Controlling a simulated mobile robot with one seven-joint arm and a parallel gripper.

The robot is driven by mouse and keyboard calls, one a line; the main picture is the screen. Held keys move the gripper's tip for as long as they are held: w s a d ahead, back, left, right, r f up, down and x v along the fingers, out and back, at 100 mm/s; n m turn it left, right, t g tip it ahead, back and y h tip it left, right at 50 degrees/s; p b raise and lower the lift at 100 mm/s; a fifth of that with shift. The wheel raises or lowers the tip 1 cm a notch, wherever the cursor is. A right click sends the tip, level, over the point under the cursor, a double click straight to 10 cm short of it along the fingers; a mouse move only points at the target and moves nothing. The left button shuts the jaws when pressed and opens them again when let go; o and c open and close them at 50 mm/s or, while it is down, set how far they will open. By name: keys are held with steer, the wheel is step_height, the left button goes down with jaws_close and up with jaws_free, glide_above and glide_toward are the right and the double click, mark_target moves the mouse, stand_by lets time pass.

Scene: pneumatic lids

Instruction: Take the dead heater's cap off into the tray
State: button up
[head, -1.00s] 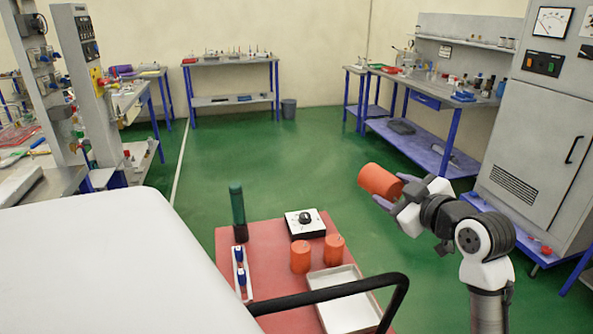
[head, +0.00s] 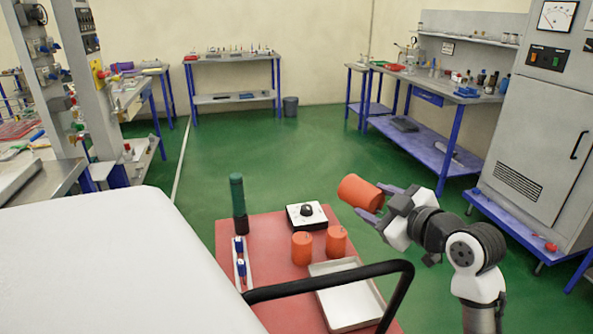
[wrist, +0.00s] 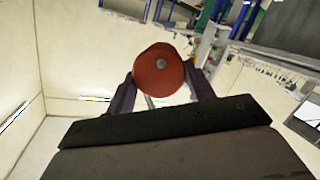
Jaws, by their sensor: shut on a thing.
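My gripper (head: 379,202) is shut on an orange cylinder (head: 356,190), which it holds tilted in the air above and to the right of the red-topped surface. In the wrist view the cylinder's round end (wrist: 158,72) with a grey centre sits between the two fingers. Two similar orange cylinders, a left one (head: 302,249) and a right one (head: 337,241), stand upright on the red top (head: 270,277). I cannot tell which is the dead heater. The shallow white tray (head: 345,308) lies in front of them and looks empty; a black rail hides part of it.
A dark green cylinder (head: 238,204), a white box with a black knob (head: 307,215) and a narrow white rack (head: 247,272) with blue-topped items share the red top. A grey cabinet (head: 535,140) stands at right. Green floor is open beyond.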

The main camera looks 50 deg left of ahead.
steer(key=o, duration=1.1)
steer(key=b+v, duration=0.4)
steer(key=v, duration=0.9)
steer(key=shift+s+d+r, duration=0.1)
steer(key=shift+d, duration=0.25)
